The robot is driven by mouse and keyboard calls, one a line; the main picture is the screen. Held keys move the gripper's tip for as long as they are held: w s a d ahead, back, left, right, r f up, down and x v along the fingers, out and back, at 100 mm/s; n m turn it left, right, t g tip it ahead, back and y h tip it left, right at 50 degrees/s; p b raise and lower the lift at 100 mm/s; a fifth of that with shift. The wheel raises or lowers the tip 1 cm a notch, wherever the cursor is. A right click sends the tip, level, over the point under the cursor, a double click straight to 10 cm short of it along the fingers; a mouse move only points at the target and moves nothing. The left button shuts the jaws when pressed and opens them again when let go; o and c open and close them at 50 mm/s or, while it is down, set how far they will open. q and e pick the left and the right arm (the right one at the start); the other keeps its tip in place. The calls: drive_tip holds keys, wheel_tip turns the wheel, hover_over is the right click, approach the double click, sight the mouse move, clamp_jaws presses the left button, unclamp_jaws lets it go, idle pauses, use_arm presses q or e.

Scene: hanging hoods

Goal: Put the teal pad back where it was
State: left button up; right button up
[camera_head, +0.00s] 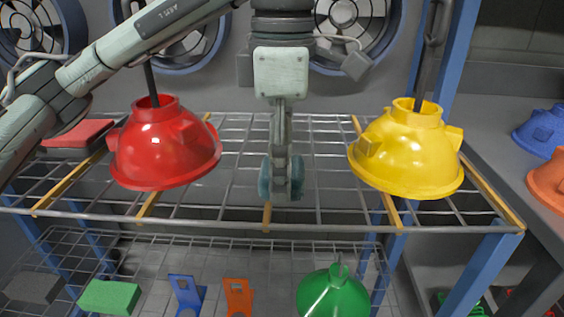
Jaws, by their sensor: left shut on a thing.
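My left gripper (281,190) points down in the middle of the view, in front of the wire rack (235,135). It is shut on the teal pad (265,181), which shows as dark teal parts on both sides of the fingers. The fingers hide the middle of the pad. The pad shows against the middle of the rack, between the red hood (166,146) and the yellow hood (409,152). I cannot tell whether it touches the wires. My right gripper is not in view.
Both hoods hang on dark rods. A red pad (78,134) lies at the rack's left. Orange strips (478,187) divide the rack. Below are a green pad (110,297), a dark grey pad (33,287), blue and orange brackets (238,297) and a green hood (333,295).

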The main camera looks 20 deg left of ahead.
use_arm(q)
drive_tip(key=o, duration=1)
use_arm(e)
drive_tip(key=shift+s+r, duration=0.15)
use_arm(q)
drive_tip(key=shift+r, duration=0.4)
wheel_tip(320, 180, up, 11)
drive_tip(key=shift+r+p, duration=0.15)
drive_tip(key=shift+p, duration=0.9)
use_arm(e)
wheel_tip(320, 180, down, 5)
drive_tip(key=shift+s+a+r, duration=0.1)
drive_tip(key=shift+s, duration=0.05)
